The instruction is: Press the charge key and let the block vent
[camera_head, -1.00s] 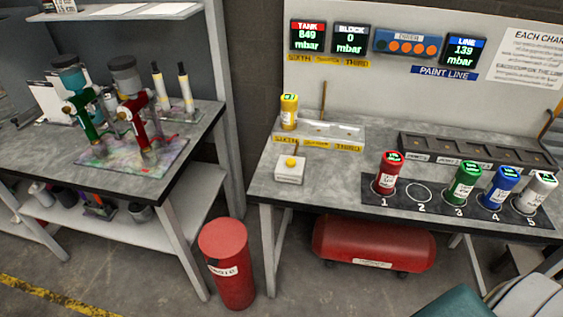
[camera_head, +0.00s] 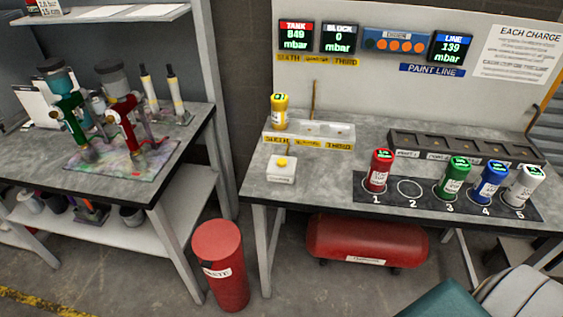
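The charge key is a yellow button (camera_head: 282,163) on a small white box (camera_head: 281,174) on the right bench. Behind it stands the pale block (camera_head: 330,134), with yellow labels reading SIXTH, an unclear middle word and THIRD. A yellow canister (camera_head: 279,112) stands upright at the block's left end, and a thin brown rod (camera_head: 313,98) rises behind it. The displays read TANK 849 mbar (camera_head: 296,38), BLOCK 0 mbar (camera_head: 338,39) and LINE 139 mbar (camera_head: 450,47). Neither gripper is in view.
Red (camera_head: 380,170), green (camera_head: 453,175), blue (camera_head: 489,182) and white (camera_head: 522,186) canisters stand on spots 1, 3, 4 and 5 of a dark mat; spot 2 is empty. A dark tray (camera_head: 465,146) lies behind. A red waste bin (camera_head: 220,265) stands between the benches.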

